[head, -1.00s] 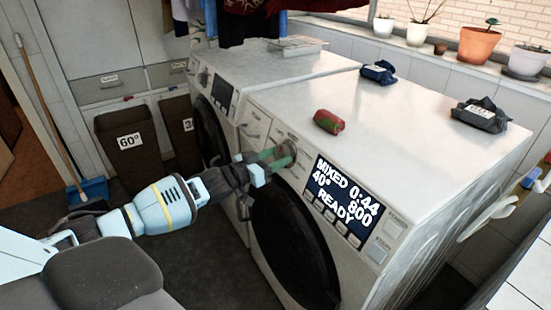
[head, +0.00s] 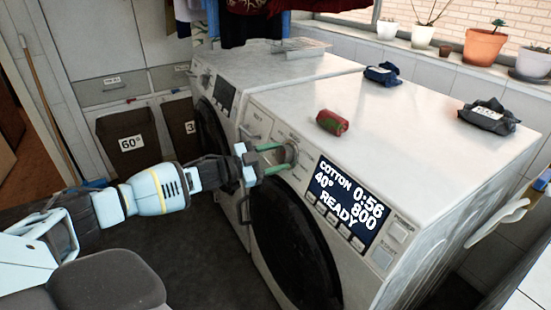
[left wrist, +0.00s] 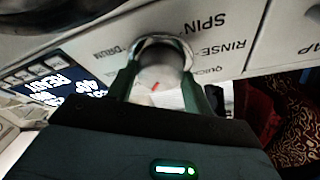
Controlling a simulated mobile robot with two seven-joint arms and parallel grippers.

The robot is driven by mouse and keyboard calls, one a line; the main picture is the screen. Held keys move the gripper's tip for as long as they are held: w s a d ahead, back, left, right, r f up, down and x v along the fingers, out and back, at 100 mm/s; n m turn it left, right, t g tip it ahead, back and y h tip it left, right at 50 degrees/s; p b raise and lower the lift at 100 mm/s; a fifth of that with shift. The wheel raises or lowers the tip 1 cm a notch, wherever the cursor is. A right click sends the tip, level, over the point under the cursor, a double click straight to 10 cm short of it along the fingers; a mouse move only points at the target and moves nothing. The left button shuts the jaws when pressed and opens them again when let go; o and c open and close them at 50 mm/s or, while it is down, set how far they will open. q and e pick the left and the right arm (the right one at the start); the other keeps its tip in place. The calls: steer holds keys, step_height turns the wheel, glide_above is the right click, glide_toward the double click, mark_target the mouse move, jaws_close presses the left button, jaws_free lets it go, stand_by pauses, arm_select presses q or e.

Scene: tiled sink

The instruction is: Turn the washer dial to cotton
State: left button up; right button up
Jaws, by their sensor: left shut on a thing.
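The washer (head: 385,125) is the nearer of two white machines. Its display (head: 346,204) reads COTTON, 0:56, 40°, 800, READY. The round dial (head: 289,153) sits on the front panel left of the display. My left gripper (head: 275,158) has its green fingers on either side of the dial. In the left wrist view the dial (left wrist: 161,68) sits between the two fingers, with a red mark on its face and words such as SPIN and RINSE around it. The left gripper (left wrist: 165,88) is shut on the dial. My right gripper is not in view.
A second machine (head: 270,65) stands behind to the left. Labelled bins (head: 127,145) stand by the wall. Potted plants (head: 484,45) line the sill.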

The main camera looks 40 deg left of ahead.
arm_select(q)
steer(key=shift+m, duration=0.4)
steer(key=o, duration=1)
steer(key=shift+c, duration=0.2)
steer(key=shift+a, duration=0.1)
steer(key=shift+s+a, duration=0.1)
steer(key=shift+s, duration=0.1)
steer(key=v, duration=0.7)
steer(key=shift+s+a+r, duration=0.1)
steer(key=shift+a, duration=0.05)
